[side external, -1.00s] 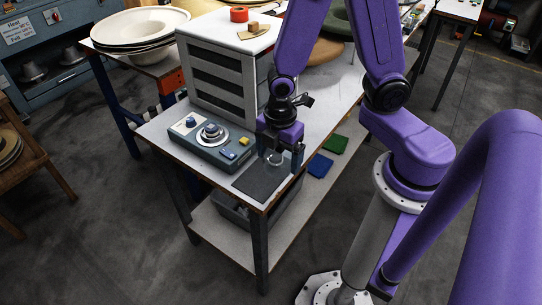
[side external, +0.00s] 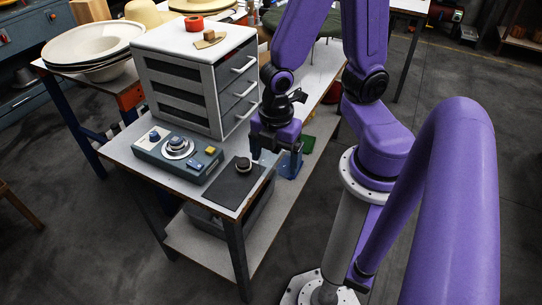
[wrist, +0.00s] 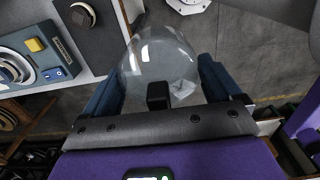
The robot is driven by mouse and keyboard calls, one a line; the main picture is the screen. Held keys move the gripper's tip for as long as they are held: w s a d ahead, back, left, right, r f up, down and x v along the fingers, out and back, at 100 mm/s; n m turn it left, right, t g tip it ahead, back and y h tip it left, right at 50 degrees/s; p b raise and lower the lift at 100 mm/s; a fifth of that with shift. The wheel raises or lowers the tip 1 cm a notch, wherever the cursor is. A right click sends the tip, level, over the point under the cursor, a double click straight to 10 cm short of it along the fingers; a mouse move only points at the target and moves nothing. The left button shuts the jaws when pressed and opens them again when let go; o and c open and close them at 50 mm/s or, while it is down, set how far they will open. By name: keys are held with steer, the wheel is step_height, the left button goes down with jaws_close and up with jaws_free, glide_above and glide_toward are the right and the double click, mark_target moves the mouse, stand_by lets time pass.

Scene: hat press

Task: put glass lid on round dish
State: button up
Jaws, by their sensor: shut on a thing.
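The glass lid (wrist: 160,65) is a clear, rounded dome between my fingers in the wrist view. Table edge and floor show through it. My gripper (side external: 277,158) is shut on it, just right of the dark mat in the side view, near the table's right edge. In the side view I cannot make out the lid's outline. The round dish (side external: 243,164) looks like a small, dark-rimmed round piece on the mat; it also shows at the top of the wrist view (wrist: 82,14). The lid is apart from the dish in the wrist view.
The dish is on a dark mat (side external: 232,186). A control box (side external: 178,150) with a dial stands left of it. A grey drawer cabinet (side external: 180,85) stands behind.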

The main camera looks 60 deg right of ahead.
steer(key=w+a, duration=0.3)
steer(key=w, duration=0.5)
glide_above(174, 139)
steer(key=shift+s+a, duration=0.2)
steer(key=shift+s, duration=0.05)
steer(key=shift+w+d+f, duration=0.15)
steer(key=shift+w, duration=0.05)
steer(key=shift+f, duration=3)
steer(key=shift+f, duration=0.2)
steer(key=o, duration=0.8)
steer(key=shift+c, duration=0.2)
